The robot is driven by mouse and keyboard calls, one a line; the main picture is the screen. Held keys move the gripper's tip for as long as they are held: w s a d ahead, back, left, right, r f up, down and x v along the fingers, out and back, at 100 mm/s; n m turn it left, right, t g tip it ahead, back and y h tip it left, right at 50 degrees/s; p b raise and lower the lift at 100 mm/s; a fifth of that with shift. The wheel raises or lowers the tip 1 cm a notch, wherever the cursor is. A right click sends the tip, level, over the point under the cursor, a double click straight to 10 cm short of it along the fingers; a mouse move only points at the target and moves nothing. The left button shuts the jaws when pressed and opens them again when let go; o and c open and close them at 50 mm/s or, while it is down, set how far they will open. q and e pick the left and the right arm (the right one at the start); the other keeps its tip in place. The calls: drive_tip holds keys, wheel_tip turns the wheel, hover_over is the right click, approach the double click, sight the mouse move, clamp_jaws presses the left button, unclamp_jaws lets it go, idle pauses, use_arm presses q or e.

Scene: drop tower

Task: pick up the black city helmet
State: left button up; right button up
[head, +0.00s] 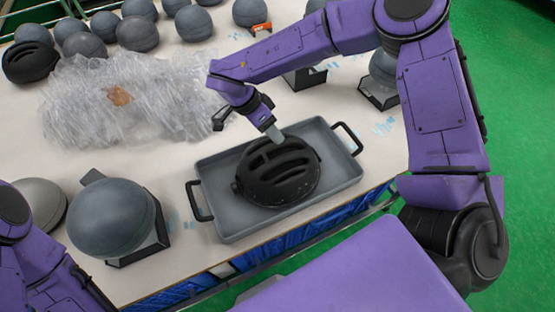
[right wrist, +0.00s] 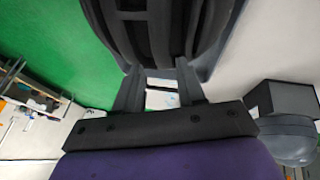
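The black city helmet (head: 277,172) sits in a grey tray (head: 235,219) on the table, its slotted shell facing up. My right gripper (head: 274,133) is at the helmet's far edge, with its fingers reaching down to the shell. In the right wrist view, the two fingers (right wrist: 160,80) stand apart with a gap between them. Their tips meet the dark ribbed helmet (right wrist: 165,30). Whether they press on the shell cannot be told. My left arm shows at the lower left, but its gripper is out of view.
The tray has black handles at both ends. A grey ball-like form (head: 110,217) on a stand is left of the tray. Crumpled clear plastic wrap (head: 120,105) lies behind it. Several grey round forms and another black helmet (head: 29,62) are at the back left. Green floor lies right.

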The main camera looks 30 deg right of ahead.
sight(280, 163)
drive_tip(key=x, duration=0.2)
drive_tip(key=p+x, duration=0.1)
drive_tip(key=x, duration=0.1)
drive_tip(key=shift+a, duration=0.3)
drive_tip(key=shift+w+d+f, duration=0.1)
drive_tip(key=shift+f, duration=0.1)
clamp_jaws()
